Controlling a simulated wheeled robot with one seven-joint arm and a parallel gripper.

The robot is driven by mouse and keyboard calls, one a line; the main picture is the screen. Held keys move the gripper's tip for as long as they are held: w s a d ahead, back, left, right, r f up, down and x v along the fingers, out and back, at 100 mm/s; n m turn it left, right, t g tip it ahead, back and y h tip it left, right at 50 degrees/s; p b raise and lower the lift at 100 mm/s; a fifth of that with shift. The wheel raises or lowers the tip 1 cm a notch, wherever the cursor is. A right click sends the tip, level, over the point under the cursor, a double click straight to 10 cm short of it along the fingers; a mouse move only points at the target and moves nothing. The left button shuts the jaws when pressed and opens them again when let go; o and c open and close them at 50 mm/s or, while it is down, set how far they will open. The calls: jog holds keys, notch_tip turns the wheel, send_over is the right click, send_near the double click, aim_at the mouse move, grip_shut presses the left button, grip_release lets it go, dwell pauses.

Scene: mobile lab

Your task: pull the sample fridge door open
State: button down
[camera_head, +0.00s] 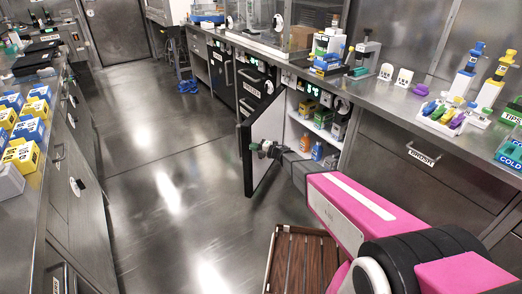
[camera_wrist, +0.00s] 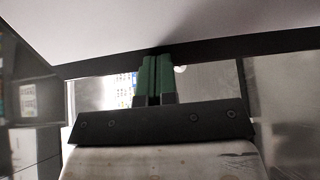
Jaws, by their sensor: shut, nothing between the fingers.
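The sample fridge door (camera_head: 263,142) stands swung wide open, with its dark outer edge toward the left and its pale inner face showing. Shelves with boxes and bottles show in the open fridge (camera_head: 320,117) to the right of it. My gripper (camera_head: 266,150) is at the inner side of the door, near its lower middle. In the wrist view my gripper's green fingers (camera_wrist: 152,82) are pressed together with nothing between them. The pale door panel (camera_wrist: 170,25) and its dark edge fill the top of that view. Whether the fingertips touch the door, I cannot tell.
A steel bench (camera_head: 405,105) with bottles and pipette stands runs along the right, with drawers below. Another bench (camera_head: 50,175) with blue and yellow boxes is at the left. A slatted wooden piece (camera_head: 295,260) is at the bottom.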

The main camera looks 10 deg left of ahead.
jog(key=shift+w+a, duration=0.15)
jog(key=shift+a, duration=0.35)
jog(key=w+a+m+t+h, duration=0.1)
jog(key=w+a, duration=0.3)
jog(key=a, duration=0.6)
jog(key=w+a+m+t, duration=0.1)
jog(key=w+a+t, duration=0.2)
jog(key=a, duration=0.6)
jog(key=w+a+m+t+h, duration=0.1)
jog(key=w+a+m, duration=0.1)
jog(key=w+a, duration=0.4)
jog(key=a, duration=0.4)
jog(key=shift+w+a+t+h, duration=0.3)
jog(key=shift+w+a+t, duration=0.05)
jog(key=shift+t, duration=0.05)
jog(key=shift+s+d, duration=0.1)
